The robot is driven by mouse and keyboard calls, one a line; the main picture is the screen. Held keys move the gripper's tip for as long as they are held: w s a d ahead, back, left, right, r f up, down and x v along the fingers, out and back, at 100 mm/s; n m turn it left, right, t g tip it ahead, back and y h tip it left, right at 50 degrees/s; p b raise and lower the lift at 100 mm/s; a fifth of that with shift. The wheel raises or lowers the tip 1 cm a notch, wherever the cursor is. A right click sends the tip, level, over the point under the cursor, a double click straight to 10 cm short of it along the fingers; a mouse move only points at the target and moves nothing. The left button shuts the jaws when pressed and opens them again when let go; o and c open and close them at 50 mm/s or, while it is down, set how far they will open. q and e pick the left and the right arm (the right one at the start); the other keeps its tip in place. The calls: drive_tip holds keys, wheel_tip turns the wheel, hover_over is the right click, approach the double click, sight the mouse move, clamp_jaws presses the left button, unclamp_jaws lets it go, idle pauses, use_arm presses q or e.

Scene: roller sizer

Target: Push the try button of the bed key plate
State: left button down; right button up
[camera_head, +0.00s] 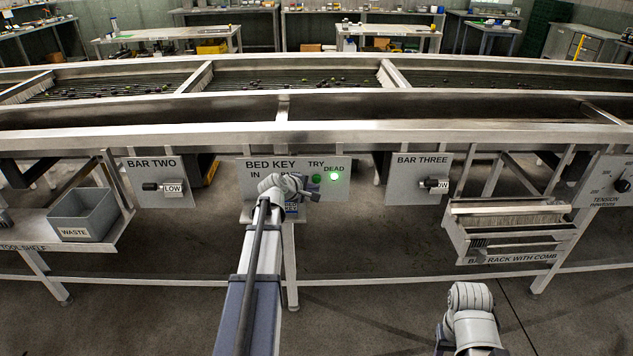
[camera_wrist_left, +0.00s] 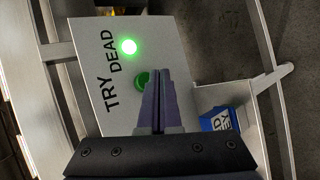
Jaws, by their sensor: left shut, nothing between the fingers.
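The bed key plate (camera_head: 256,166) is a pale grey panel on the front of the machine. The green try button (camera_head: 316,178) is on its right part, left of the lit green DEAD lamp (camera_head: 334,176). In the left wrist view the plate (camera_wrist_left: 166,38), the try button (camera_wrist_left: 142,79) and the lamp (camera_wrist_left: 128,46) show sideways. My left gripper (camera_wrist_left: 158,72) is shut and empty. Its fingertips overlap the button's right edge in that view; I cannot tell if they touch. In the head view my left wrist covers the plate's middle. My right gripper is not in view; only its arm shows.
A blue tag (camera_wrist_left: 218,119) sits by the plate's lower edge. Bar two plate (camera_head: 160,182) and bar three plate (camera_head: 417,180) flank it. A waste bin (camera_head: 84,214) stands on the left shelf; a comb rack (camera_head: 508,232) hangs at right. Floor in front is clear.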

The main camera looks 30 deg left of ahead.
use_arm(q)
drive_tip(key=s+d, duration=0.2)
drive_tip(key=s, duration=0.1)
drive_tip(key=shift+s+d, duration=0.1)
drive_tip(key=shift+s, duration=0.2)
idle(0.6)
drive_tip(key=s+d+f+m+g+h, duration=0.1)
drive_tip(key=s+d+f+m+g, duration=0.2)
drive_tip(key=d, duration=0.5)
drive_tip(key=s+d+f+m+g+h, duration=0.1)
drive_tip(key=s+d+f+m, duration=0.1)
drive_tip(key=d+m, duration=0.5)
drive_tip(key=s+d+f+m+g, duration=0.1)
drive_tip(key=s+d+f+g, duration=0.15)
drive_tip(key=d, duration=0.75)
drive_tip(key=s+d+f+m+g+y, duration=0.1)
drive_tip(key=s+d+m+g+y, duration=0.15)
drive_tip(key=s+d+m, duration=0.5)
drive_tip(key=s+d+f+m+g+y, duration=0.1)
drive_tip(key=s+d+f+m+g, duration=0.25)
drive_tip(key=s, duration=0.65)
wheel_tip(320, 180, up, 16)
drive_tip(key=p, duration=1.4)
drive_tip(key=shift+d+r+m+t+p, duration=0.25)
drive_tip(key=shift+d+m+t+p, duration=0.1)
drive_tip(key=shift+d, duration=0.1)
